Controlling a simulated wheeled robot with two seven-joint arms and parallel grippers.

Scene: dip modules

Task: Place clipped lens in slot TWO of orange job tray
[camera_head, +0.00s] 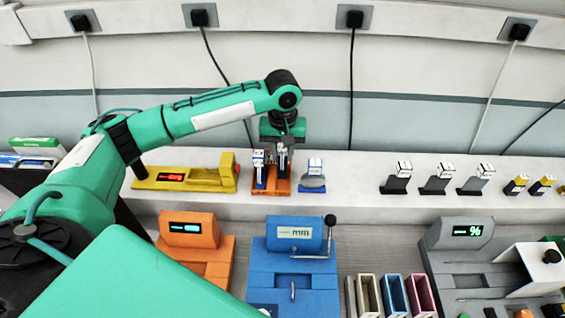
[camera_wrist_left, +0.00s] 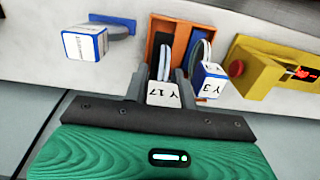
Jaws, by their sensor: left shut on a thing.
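The orange job tray (camera_head: 272,191) stands on the back ledge. It also shows at the top of the left wrist view (camera_wrist_left: 160,24). My left gripper (camera_head: 283,161) points down over the tray's right part. In the left wrist view its fingers (camera_wrist_left: 160,86) are shut around a clipped lens with a white tag reading Y 17 (camera_wrist_left: 163,94). The lens reaches down into the tray area; I cannot tell if it touches the bottom. Another clipped lens, tagged Y 3 (camera_wrist_left: 209,80), stands beside it in the tray, on the left in the head view (camera_head: 258,160). Slot numbers are not readable.
A blue holder with a tagged clip (camera_head: 314,174) stands close right of the tray. A yellow device (camera_head: 190,178) stands left. Several dark tagged clips (camera_head: 437,180) stand further right. In front are an orange device (camera_head: 190,236) and a blue lever device (camera_head: 293,250).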

